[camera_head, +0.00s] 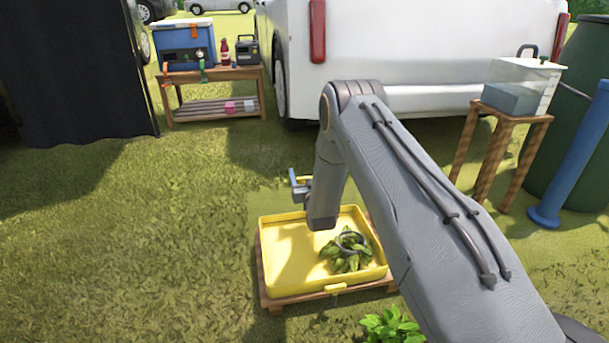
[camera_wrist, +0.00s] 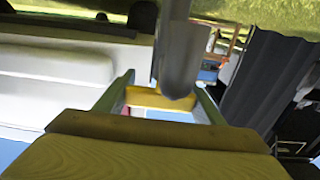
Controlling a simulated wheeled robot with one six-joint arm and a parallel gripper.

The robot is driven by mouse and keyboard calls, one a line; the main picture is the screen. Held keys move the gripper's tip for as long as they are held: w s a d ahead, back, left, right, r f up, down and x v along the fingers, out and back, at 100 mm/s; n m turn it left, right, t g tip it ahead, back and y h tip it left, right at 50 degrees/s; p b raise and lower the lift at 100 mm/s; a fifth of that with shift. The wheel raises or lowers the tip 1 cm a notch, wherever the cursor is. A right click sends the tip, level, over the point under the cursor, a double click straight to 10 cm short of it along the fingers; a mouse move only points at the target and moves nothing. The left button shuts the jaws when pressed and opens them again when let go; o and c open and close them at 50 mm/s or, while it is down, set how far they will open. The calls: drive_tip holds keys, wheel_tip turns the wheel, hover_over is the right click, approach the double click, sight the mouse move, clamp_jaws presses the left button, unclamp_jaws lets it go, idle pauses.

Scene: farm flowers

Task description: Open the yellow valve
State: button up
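My gripper (camera_wrist: 162,84) shows in the wrist view with its two grey-green fingers wide apart. A yellow piece (camera_wrist: 158,100), which looks like the yellow valve handle, lies between the fingers. A grey rounded pipe (camera_wrist: 181,45) stands right by it and covers part of it. I cannot tell whether the fingers touch the yellow piece. In the head view my gripper (camera_head: 299,184) shows only in part, at the end of my arm above the yellow tray's back left corner. I cannot make out the valve clearly there.
A yellow tray (camera_head: 285,275) with green leaves and a dark ring stands below my arm. A wooden table (camera_head: 215,74) with a blue cooler (camera_head: 187,42) is at the back left. A white vehicle (camera_head: 420,45) stands behind. A stool (camera_head: 492,145) bears a clear tank. Open grass is at left.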

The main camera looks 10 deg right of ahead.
drive_tip(key=shift+n+y, duration=0.3)
drive_tip(key=shift+y, duration=0.2)
drive_tip(key=shift+s+a+f+n+g+y+b, duration=0.1)
drive_tip(key=shift+s+a+n+g+y+b, duration=0.8)
drive_tip(key=shift+n+g+y, duration=1.9)
drive_tip(key=shift+s+a+r+n+g+y+b, duration=0.1)
drive_tip(key=shift+s+a+n+g+y+b, duration=0.2)
drive_tip(key=shift+n+g+y+b, duration=1.75)
drive_tip(key=shift+s+a+f+n+g+y+b, duration=0.1)
drive_tip(key=shift+s+a+n+g+y+b, duration=0.45)
drive_tip(key=shift+n+g+y, duration=2.95)
drive_tip(key=shift+s+a+n+g, duration=0.2)
drive_tip(key=shift+n+g, duration=0.25)
drive_tip(key=shift+g, duration=0.4)
drive_tip(key=o, duration=1.1)
drive_tip(key=shift+c, duration=0.2)
